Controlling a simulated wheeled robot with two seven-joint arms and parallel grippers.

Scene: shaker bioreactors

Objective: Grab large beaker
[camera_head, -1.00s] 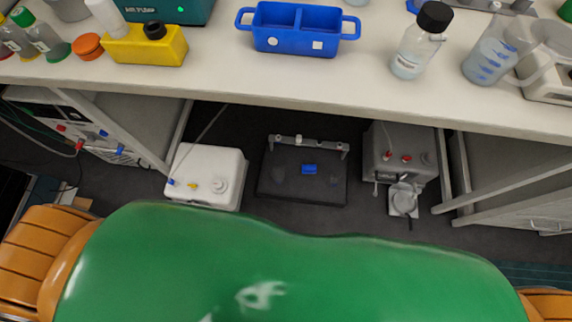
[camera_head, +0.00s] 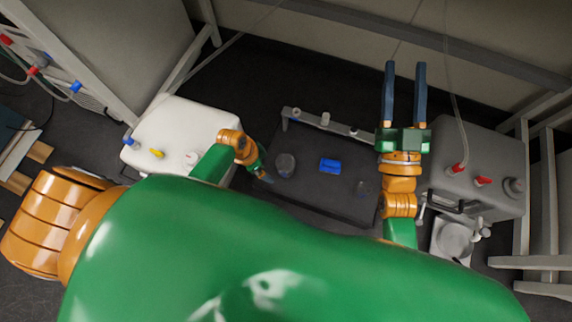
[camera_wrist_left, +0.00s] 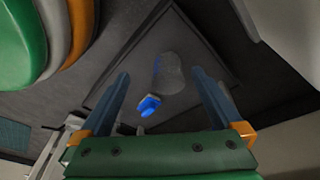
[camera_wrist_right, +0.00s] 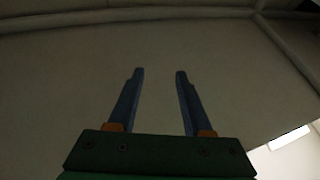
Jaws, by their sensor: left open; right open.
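A clear glass beaker (camera_head: 285,165) stands on the left part of the black shaker platform (camera_head: 322,205); it looks larger than a faint second clear vessel (camera_head: 361,187) on the right part. My left gripper (camera_head: 266,177) is just left of the larger beaker, pointing toward it and apart from it. In the left wrist view a clear beaker (camera_wrist_left: 169,74) lies ahead between the two open fingers, with nothing gripped. My right gripper (camera_head: 405,66) is open and empty, raised beyond the platform's right side and facing a grey panel.
A blue block (camera_head: 330,166) sits mid-platform between the vessels. A bar with small knobs (camera_head: 326,119) runs along the platform's far edge. A white box (camera_head: 180,138) stands left, a grey box with red fittings (camera_head: 485,170) right. A bench leg (camera_head: 205,22) rises behind the white box.

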